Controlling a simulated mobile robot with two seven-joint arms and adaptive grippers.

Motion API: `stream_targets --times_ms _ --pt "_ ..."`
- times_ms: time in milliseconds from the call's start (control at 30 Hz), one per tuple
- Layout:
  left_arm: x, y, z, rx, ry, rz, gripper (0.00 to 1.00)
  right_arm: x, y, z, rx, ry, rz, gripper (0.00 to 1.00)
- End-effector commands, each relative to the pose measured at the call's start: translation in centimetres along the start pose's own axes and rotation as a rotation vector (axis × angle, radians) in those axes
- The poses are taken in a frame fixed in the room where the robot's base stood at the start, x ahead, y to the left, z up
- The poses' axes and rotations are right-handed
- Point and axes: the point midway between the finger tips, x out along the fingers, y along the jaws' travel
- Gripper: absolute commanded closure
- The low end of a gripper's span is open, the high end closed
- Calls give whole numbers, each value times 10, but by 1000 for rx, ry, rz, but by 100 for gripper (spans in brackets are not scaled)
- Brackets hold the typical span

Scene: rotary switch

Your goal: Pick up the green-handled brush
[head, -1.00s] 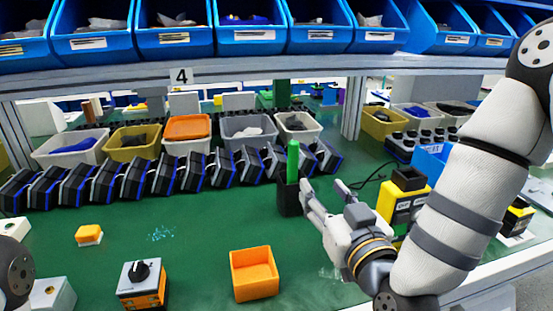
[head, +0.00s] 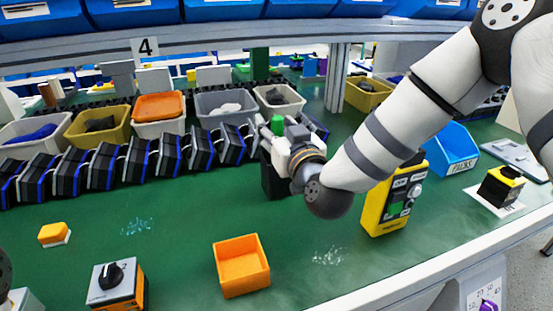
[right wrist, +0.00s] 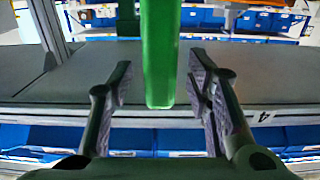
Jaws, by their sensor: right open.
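The green-handled brush (head: 277,124) stands upright in a black holder (head: 272,182) on the green table, in front of the row of black and blue units. Only the top of its handle shows in the head view. In the right wrist view the green handle (right wrist: 161,55) is between my fingers, with a gap on both sides. My right gripper (right wrist: 160,85) is open and is at the handle above the holder; in the head view the gripper (head: 284,132) partly hides the handle. The brush's lower end is hidden.
An orange tray (head: 222,272), a rotary switch box (head: 112,290) and a small orange-yellow block (head: 53,234) lie at the front. A yellow device (head: 376,215) and a blue bin (head: 452,148) stand to the right. Black and blue units (head: 168,158) line up left of the holder.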

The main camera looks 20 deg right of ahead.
Motion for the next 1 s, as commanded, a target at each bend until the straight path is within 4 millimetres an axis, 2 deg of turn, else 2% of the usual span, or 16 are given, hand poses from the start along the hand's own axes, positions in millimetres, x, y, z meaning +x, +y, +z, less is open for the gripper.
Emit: stream_targets --times_ms 133,333,633,733,867,1000 --pt "-1 0 0 0 2 0 60 0 0 -1 0 2 0 55" --pt "-1 0 0 0 2 0 60 -1 0 -1 0 2 0 100" --pt "-1 0 0 1 3 0 60 -1 0 -2 -1 2 0 100" --pt "-3 0 -2 0 8 0 60 -1 0 -8 -1 4 0 100" --pt "-9 0 -5 0 26 1 60 -1 0 -32 -1 11 -1 100" --pt "-20 1 -11 0 56 3 60 -2 0 -71 -1 16 -1 100"
